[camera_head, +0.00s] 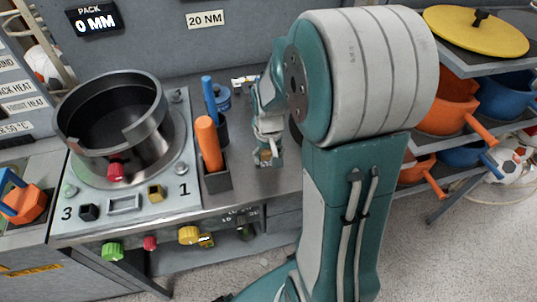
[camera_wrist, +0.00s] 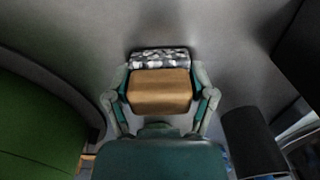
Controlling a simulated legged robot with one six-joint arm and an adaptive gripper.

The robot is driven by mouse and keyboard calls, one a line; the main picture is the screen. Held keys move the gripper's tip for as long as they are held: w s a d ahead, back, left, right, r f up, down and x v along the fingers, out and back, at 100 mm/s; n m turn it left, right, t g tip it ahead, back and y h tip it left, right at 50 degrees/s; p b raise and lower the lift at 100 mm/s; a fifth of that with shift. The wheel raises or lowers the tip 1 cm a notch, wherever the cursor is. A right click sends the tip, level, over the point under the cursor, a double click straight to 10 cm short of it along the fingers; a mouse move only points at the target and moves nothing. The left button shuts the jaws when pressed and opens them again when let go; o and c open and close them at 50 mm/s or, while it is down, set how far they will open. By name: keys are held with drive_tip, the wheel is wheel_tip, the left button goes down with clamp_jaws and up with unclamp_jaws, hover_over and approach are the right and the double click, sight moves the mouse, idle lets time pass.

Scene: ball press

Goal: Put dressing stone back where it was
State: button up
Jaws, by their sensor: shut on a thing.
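My gripper (camera_head: 267,152) points down over the grey counter, right of the holders with the orange and blue handles. In the wrist view, its two fingers close on the sides of a tan block (camera_wrist: 160,92). I take this block to be the dressing stone. A grey and white speckled face (camera_wrist: 160,59) shows along its far side; I cannot tell if it is part of the same piece. In the head view the block is mostly hidden by the gripper. I cannot tell whether it touches the counter.
A dark round pot-like ring (camera_head: 112,115) stands on the panel at left. Orange (camera_head: 209,143) and blue (camera_head: 209,96) handles stand close left of my gripper. A shelf rack (camera_head: 450,130) with orange and blue pans is at right. In the wrist view, a green object (camera_wrist: 40,120) and a black cylinder (camera_wrist: 252,140) flank the gripper.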

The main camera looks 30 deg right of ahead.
drive_tip(key=shift+d, duration=0.1)
drive_tip(key=o, duration=1)
drive_tip(key=shift+o, duration=0.2)
wheel_tip(320, 180, up, 11)
drive_tip(key=shift+r, duration=0.2)
drive_tip(key=shift+s+a+r, duration=0.1)
drive_tip(key=shift+a+r, duration=0.1)
drive_tip(key=shift+r, duration=0.3)
drive_tip(key=s+a+r+n+t, duration=0.1)
drive_tip(key=s+a+r+t, duration=0.1)
drive_tip(key=s+a, duration=0.3)
drive_tip(key=s+a+r+n+t, duration=0.2)
drive_tip(key=s+a+r+t, duration=0.1)
drive_tip(key=s+a, duration=0.2)
drive_tip(key=shift+s+a+r+t, duration=0.25)
drive_tip(key=shift+s+t, duration=0.05)
drive_tip(key=shift+s, duration=0.9)
